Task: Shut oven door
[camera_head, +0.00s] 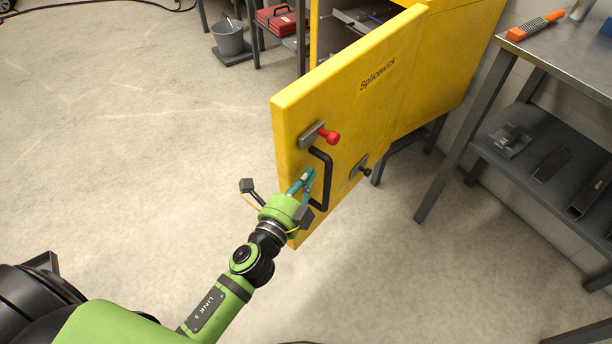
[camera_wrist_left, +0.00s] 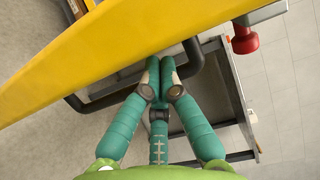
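The yellow oven door (camera_head: 345,95), marked "Splicewick", stands open, swung out from the yellow oven body (camera_head: 450,60). It carries a black bar handle (camera_head: 327,183) and a red-knobbed latch (camera_head: 328,136). My left gripper (camera_head: 309,174), green with teal fingers, is at the handle. In the left wrist view the fingertips (camera_wrist_left: 160,68) are together and overlap the handle bar (camera_wrist_left: 96,101); the door edge (camera_wrist_left: 95,45) crosses above. I see no bar between the fingers, and cannot tell whether they touch it. My right gripper is not in view.
A steel table (camera_head: 570,55) with a lower shelf stands right of the oven, an orange-handled tool (camera_head: 536,25) on top. A grey bucket (camera_head: 229,38) and a red toolbox (camera_head: 282,20) are at the back. The floor left of the door is clear.

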